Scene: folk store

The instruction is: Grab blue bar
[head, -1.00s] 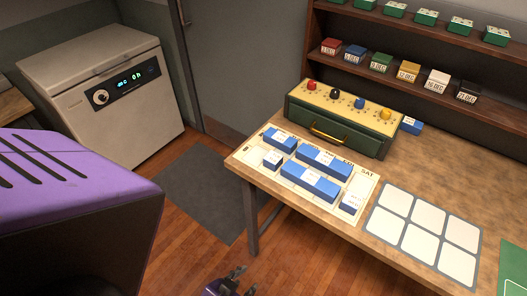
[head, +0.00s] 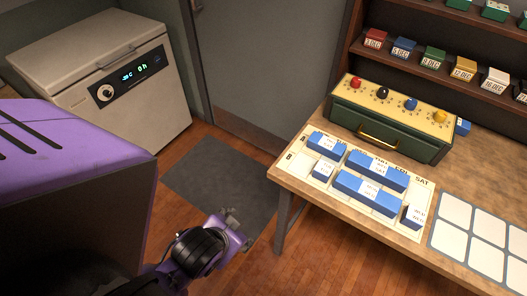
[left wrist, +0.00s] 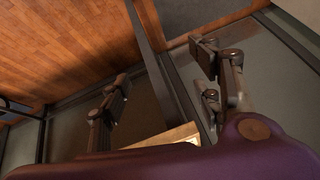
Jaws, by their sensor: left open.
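Several blue bars and blocks with white labels lie on a cream calendar sheet (head: 424,190) on the wooden table. A long blue bar (head: 350,184) lies at the front, another bar (head: 390,180) behind it, and a shorter one (head: 314,138) at the back left. Small blocks sit at the left (head: 322,171) and right front (head: 414,217). Another blue piece (head: 463,127) shows beside the green box. My left gripper (head: 232,218) is open and empty, left of the table, over the floor. Its spread fingers (left wrist: 163,75) show in the left wrist view. My right gripper is not in view.
A green box with knobs and a gold handle (head: 392,132) stands behind the sheet. White card spaces (head: 487,252) lie to its right. Shelves with date blocks (head: 432,56) rise behind. A freezer-like chest (head: 100,75) stands left; a grey mat (head: 215,183) lies on the floor.

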